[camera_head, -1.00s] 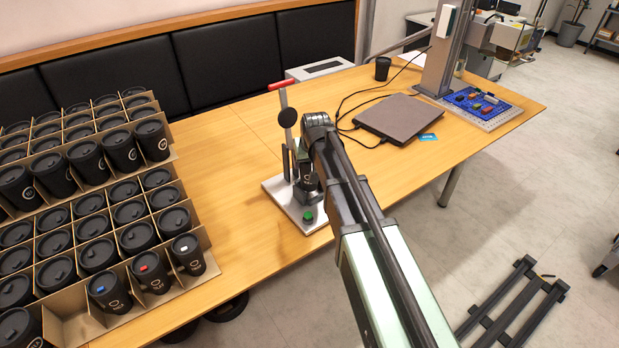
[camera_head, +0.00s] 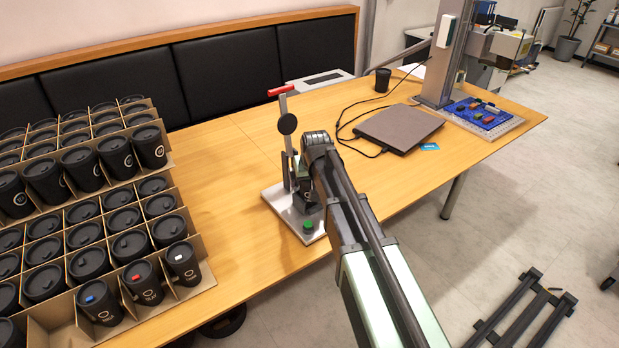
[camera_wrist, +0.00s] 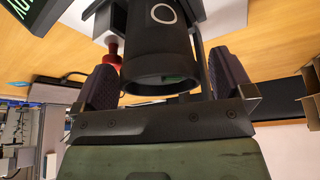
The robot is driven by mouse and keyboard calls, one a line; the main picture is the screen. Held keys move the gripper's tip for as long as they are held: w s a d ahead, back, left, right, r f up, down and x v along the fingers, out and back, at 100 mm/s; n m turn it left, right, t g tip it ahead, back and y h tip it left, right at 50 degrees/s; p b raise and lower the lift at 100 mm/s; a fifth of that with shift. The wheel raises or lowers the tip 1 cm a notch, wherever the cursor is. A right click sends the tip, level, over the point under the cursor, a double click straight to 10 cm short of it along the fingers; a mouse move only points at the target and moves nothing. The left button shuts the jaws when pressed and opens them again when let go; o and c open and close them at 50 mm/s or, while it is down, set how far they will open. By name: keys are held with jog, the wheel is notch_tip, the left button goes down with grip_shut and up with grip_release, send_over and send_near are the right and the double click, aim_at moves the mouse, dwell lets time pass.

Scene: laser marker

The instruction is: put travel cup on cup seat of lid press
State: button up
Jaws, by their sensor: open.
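The lid press (camera_head: 279,205) stands mid-table, with a pale base, a red-tipped lever raised and a green button. A black travel cup with a pale ring logo (camera_head: 306,197) shows at its seat, largely hidden by my arm in the head view. In the wrist view the cup (camera_wrist: 160,45) lies between the two fingers of my gripper (camera_wrist: 165,85). The fingers are open, with a clear gap on the right side; on the left I cannot tell whether a finger touches. Whether the cup's base rests fully on the seat is hidden.
Cardboard crates (camera_head: 190,290) of lidded black cups fill the left of the table. A closed laptop (camera_head: 400,128), cables and another black cup (camera_head: 382,79) lie behind right. A blue board (camera_head: 484,113) stands at the far right. Table between crates and press is clear.

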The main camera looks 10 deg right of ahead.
jog(key=p+v, duration=1.2)
jog(key=v, duration=0.1)
jog(key=s+f+g, duration=0.2)
jog(key=s+g, duration=0.2)
jog(key=s, duration=1.7)
jog(key=shift+s+g+b, duration=0.2)
jog(key=shift+g+b, duration=0.1)
jog(key=shift+b, duration=0.05)
